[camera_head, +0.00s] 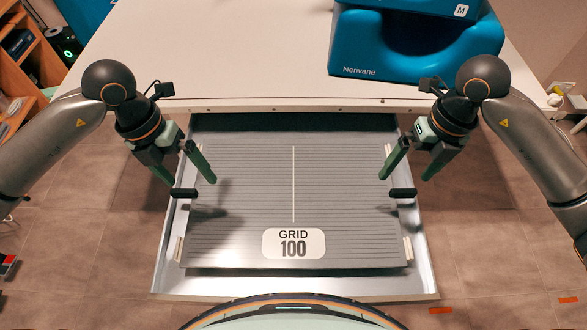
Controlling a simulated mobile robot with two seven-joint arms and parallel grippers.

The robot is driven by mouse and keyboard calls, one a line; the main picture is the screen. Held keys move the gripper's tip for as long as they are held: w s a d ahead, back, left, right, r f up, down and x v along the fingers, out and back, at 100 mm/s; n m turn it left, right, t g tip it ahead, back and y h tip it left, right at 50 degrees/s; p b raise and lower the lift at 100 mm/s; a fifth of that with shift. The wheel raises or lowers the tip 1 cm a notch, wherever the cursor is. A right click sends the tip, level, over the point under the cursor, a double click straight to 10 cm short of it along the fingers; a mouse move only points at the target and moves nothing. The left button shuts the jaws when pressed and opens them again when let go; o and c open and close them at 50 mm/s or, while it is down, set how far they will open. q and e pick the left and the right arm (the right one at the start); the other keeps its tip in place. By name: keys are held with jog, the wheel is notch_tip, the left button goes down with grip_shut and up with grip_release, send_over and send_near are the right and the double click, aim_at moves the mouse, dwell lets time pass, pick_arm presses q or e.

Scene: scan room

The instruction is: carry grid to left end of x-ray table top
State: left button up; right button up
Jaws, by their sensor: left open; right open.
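The grid (293,205) is a flat grey ribbed plate with a white centre line and a label reading "GRID 100". It lies in an open, pale metal drawer-like tray (425,275) below the front edge of the white x-ray table top (230,50). Black handles sit at the grid's left and right sides. My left gripper (186,172) is open above the left handle. My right gripper (408,170) is open above the right handle. Both grippers are empty, and whether their fingers touch the handles cannot be told.
A blue "Nerivane" cushion-like device (400,55) stands on the table top at the back right. The left part of the table top is clear. A wooden shelf (25,60) stands at the far left. Tiled floor (90,250) surrounds the tray.

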pick_arm(q)
jog(key=r+y, duration=0.2)
send_over(182, 190)
jog(key=shift+s+f+n+t, duration=0.1)
jog(key=shift+f+n+t, duration=0.05)
jog(key=shift+n+t, duration=0.25)
pick_arm(e)
jog(key=shift+m+h, duration=0.3)
jog(key=shift+h, duration=0.6)
jog(key=w+d, duration=0.1)
jog(key=d, duration=0.1)
jog(key=w+d+r, duration=0.1)
jog(key=shift+w+d+r, duration=0.1)
jog(key=shift+d+r, duration=0.1)
jog(key=shift+d, duration=0.15)
pick_arm(q)
notch_tip(182, 190, down, 13)
jog(key=shift+r, duration=0.2)
pick_arm(e)
notch_tip(182, 190, down, 13)
jog(key=shift+r, duration=0.2)
pick_arm(q)
grip_shut()
pick_arm(e)
grip_shut()
pick_arm(q)
jog(key=shift+r, duration=0.1)
pick_arm(e)
jog(key=shift+r, duration=0.15)
